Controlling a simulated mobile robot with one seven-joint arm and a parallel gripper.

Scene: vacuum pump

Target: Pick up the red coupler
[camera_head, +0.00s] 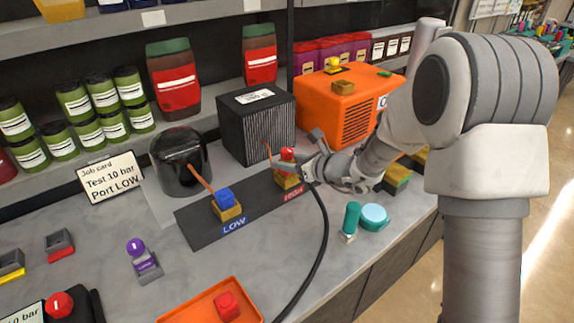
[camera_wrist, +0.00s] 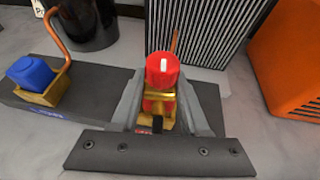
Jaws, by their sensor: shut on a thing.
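The red coupler (camera_head: 288,154) stands at the brass fitting (camera_head: 288,180) beside the HIGH label. In the wrist view, the red coupler (camera_wrist: 162,68) shows its rounded red top between my fingers, with brass below it. My gripper (camera_head: 296,167) reaches in from the right. In the wrist view, my gripper (camera_wrist: 158,98) is shut on the red coupler, a finger on each side. My fingers partly hide the fitting, so I cannot tell whether the coupler touches it or is lifted.
A blue cap (camera_head: 225,197) sits on the LOW fitting to the left. The black ribbed box (camera_head: 257,125) and orange machine (camera_head: 345,110) stand close behind. A black hose (camera_head: 318,240) curves in front. An orange tray (camera_head: 170,317) holds another red piece (camera_head: 227,305).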

